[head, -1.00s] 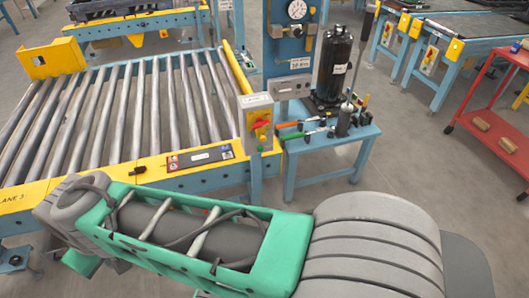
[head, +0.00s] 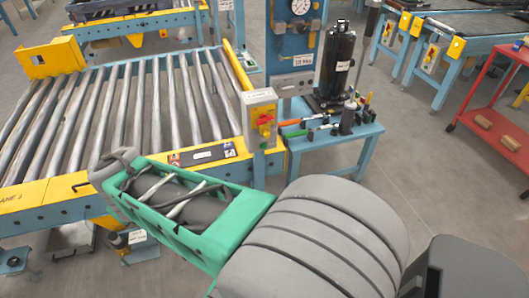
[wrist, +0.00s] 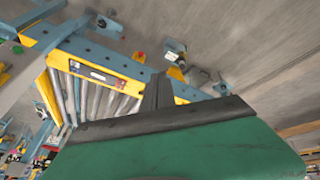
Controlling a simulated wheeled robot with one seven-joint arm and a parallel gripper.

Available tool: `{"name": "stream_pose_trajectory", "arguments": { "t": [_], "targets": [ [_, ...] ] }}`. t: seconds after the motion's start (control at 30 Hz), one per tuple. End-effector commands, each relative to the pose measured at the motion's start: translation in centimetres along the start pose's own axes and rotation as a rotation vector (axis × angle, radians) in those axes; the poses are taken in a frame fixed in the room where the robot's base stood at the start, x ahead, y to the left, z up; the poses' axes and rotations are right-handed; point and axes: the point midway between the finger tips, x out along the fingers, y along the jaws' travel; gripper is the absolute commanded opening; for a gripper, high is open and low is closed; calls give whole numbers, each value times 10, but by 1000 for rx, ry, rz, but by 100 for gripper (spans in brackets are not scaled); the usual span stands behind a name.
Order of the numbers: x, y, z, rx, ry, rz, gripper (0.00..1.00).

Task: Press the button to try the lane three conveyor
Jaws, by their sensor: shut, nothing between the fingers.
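The lane three roller conveyor (head: 120,190) has yellow side rails and grey rollers. A lane label, partly cut off at the left edge, is on its near rail. My arm reaches across in front of the conveyor, left of the box. In the wrist view my gripper (wrist: 158,90) is shut and empty, with the conveyor rail (wrist: 110,77) beyond it. The fingertips are not clear in the head view.
A blue stand (head: 335,138) with a black cylinder (head: 336,62) and several tools is right of the control box. A red cart (head: 490,125) stands at the far right. Open floor (head: 420,160) lies between them. Other conveyors are behind.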

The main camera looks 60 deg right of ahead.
Motion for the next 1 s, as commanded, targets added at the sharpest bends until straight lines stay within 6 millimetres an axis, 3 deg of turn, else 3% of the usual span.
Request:
{"name": "stream_pose_trajectory", "arguments": {
  "t": [0.03, 0.17, 0.27, 0.47, 0.6, 0.7, 0.8, 1.0],
  "targets": [
    [34, 25, 2, 5, 6, 59, 0],
    [87, 101, 2, -31, 25, 242, 0],
    [122, 162, 16, -82, 6, 392, 0],
    [177, 278, 75, -254, -127, 697, 0],
    [205, 346, 138, -439, -303, 888, 0],
    [216, 379, 179, -582, -440, 985, 0],
    [220, 397, 206, -697, -548, 1041, 0],
    [217, 406, 218, -772, -611, 1069, 0]
  ]
}}
